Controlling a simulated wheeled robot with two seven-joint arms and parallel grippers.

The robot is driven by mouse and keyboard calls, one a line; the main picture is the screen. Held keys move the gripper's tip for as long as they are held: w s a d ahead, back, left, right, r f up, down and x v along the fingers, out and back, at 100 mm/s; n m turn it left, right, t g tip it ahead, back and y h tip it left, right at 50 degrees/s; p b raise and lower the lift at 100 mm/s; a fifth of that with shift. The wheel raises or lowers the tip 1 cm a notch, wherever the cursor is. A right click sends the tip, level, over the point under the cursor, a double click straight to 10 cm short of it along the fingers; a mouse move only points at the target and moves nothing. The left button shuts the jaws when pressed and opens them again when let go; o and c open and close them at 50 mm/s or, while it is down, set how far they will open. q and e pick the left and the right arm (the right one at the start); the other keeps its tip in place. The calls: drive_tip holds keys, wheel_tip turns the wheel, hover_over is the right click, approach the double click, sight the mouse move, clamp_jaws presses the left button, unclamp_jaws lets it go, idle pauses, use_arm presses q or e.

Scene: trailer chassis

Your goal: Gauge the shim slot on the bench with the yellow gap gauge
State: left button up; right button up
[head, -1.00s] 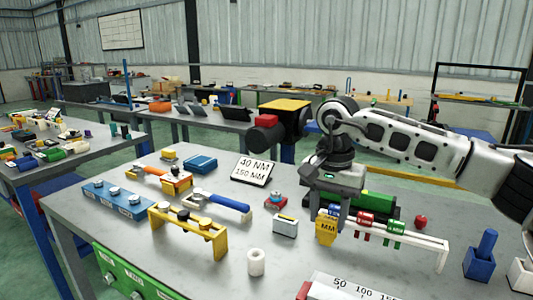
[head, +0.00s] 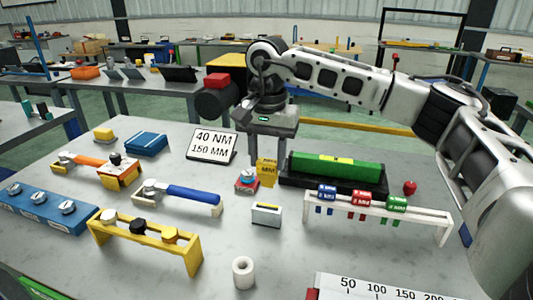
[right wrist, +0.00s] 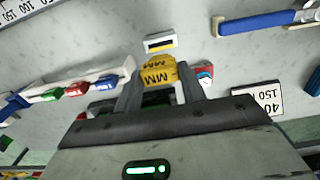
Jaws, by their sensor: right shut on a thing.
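The yellow gap gauge (head: 266,172), marked MM, is held between the fingers of my right gripper (head: 267,158). It also shows in the right wrist view (right wrist: 159,76), between the two fingertips (right wrist: 160,88). A small pale block with a dark slot in its top, which looks like the shim slot (head: 266,214), stands on the bench in front of the gauge. It also shows in the right wrist view (right wrist: 160,43), just beyond the gauge and apart from it. My left gripper is not in view.
A white rack (head: 433,217) holds blue, red and green gauges to the right. A red-topped dial block (head: 247,181) stands close left of the gauge. A green block on a black base (head: 335,169) lies behind the rack. A white ring (head: 243,272) stands in front.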

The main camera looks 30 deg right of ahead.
sight(267, 185)
drive_tip(key=shift+f+b, duration=0.9)
drive_tip(key=shift+f, duration=0.25)
drive_tip(key=shift+f+b, duration=0.9)
drive_tip(key=shift+f, duration=0.75)
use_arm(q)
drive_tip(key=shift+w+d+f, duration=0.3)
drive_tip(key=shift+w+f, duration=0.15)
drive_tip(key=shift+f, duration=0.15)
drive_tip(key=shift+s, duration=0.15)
use_arm(e)
drive_tip(key=shift+w, duration=0.1)
use_arm(q)
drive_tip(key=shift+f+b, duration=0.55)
drive_tip(key=shift+b, duration=0.05)
use_arm(e)
drive_tip(key=shift+f, duration=0.95)
use_arm(q)
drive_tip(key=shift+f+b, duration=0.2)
drive_tip(key=shift+b, duration=0.15)
use_arm(e)
drive_tip(key=shift+f, duration=0.55)
